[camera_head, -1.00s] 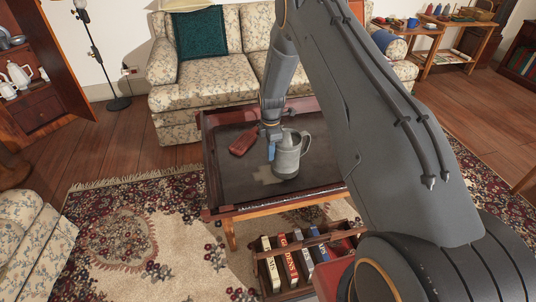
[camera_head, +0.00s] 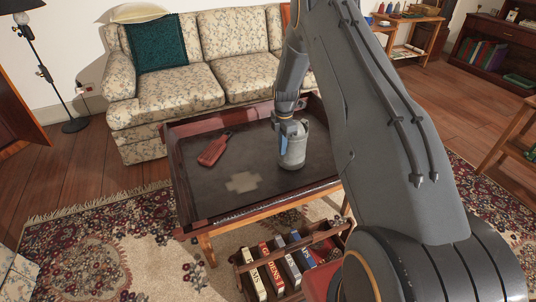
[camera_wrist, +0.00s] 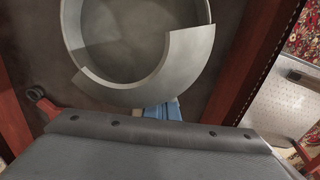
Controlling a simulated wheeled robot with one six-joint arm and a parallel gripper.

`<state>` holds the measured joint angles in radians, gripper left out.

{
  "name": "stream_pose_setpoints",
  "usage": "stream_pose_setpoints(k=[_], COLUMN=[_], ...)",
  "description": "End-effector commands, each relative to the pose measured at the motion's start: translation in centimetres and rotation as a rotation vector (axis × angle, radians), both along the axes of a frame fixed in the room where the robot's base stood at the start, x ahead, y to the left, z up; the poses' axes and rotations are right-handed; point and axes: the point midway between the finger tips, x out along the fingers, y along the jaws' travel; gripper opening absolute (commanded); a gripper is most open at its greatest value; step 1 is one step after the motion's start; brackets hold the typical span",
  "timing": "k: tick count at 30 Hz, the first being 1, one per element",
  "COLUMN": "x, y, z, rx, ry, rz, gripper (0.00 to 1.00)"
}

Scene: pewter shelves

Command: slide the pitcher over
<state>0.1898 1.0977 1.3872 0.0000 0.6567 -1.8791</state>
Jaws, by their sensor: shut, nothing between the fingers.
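The pitcher (camera_head: 293,150) is a grey metal vessel standing upright on the dark tray-topped coffee table (camera_head: 205,195), toward its right side. In the wrist view its round open top (camera_wrist: 190,55) fills the upper middle. My gripper (camera_head: 283,143), with blue fingertips, is low at the pitcher's left side. The fingers (camera_wrist: 163,110) are shut and empty, close against or just beside the pitcher's wall; I cannot tell whether they touch. The pitcher's handle is not clear in the head view. A pale cross-shaped patch (camera_head: 242,182) lies on the tabletop, left of and nearer than the pitcher.
A red paddle-shaped board (camera_head: 214,150) lies on the table to the left. A raised wooden rim surrounds the tabletop. A rack of books (camera_head: 272,268) stands below the near edge. A floral sofa (camera_head: 200,75) is behind. The table's left part is mostly clear.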

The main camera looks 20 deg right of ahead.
Motion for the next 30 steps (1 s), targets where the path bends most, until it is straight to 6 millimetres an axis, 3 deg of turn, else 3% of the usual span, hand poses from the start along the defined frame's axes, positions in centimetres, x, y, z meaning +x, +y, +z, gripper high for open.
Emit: stream_pose_setpoints(k=[3, 10, 24, 30], x=[0.6, 1.0, 1.0, 0.8], y=[-3.9, -8.1, -8.6, -6.9], z=[-0.3, -0.1, 0.1, 0.2], rx=[-0.002, -0.001, -0.001, 0.000], ry=[-0.003, -0.001, -0.001, 0.000], rz=[-0.006, -0.002, 0.000, 0.001], gripper=[0.00, 0.00, 0.00, 0.00])
